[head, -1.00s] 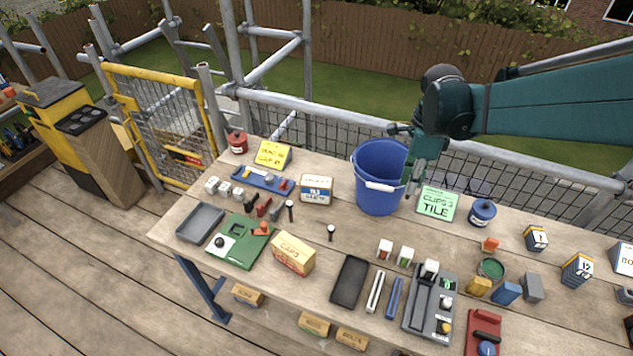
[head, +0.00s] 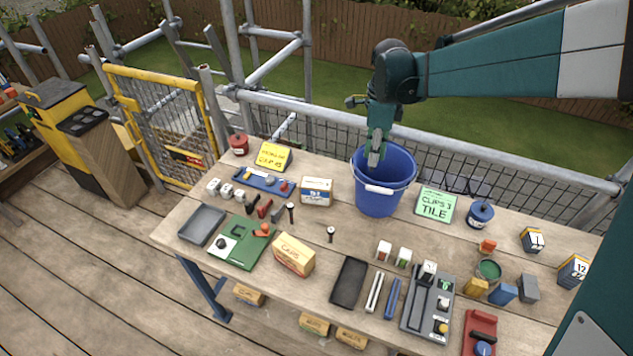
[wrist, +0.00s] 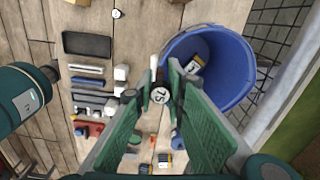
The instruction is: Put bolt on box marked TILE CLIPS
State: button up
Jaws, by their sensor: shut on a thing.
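My gripper (head: 374,158) is over the blue bucket's opening in the head view. In the wrist view, my gripper (wrist: 165,90) is shut on a small dark piece with a pale marked face, which looks like the bolt (wrist: 158,95). The fingers partly hide it. In the head view, the light green box marked TILE CLIPS (head: 435,205) stands just right of the bucket. My gripper is to its left and higher. I cannot make the box out in the wrist view.
The blue bucket (head: 378,200) stands at the table's back; a labelled item (wrist: 194,65) lies inside it. A blue tin (head: 481,213) is right of the green box. Trays and small parts crowd the front.

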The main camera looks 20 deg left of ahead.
jog(key=w+a+p, duration=0.3)
jog(key=a, duration=1.7)
notch_tip(320, 180, down, 6)
jog(key=shift+s+d, duration=0.15)
jog(key=shift+s, duration=0.05)
send_over(317, 183)
notch_tip(317, 183, down, 6)
jog(key=shift+f, duration=0.15)
jog(key=shift+f, duration=0.1)
jog(key=shift+s+f, duration=0.1)
jog(key=shift+f, duration=1.65)
jog(key=shift+f, duration=0.15)
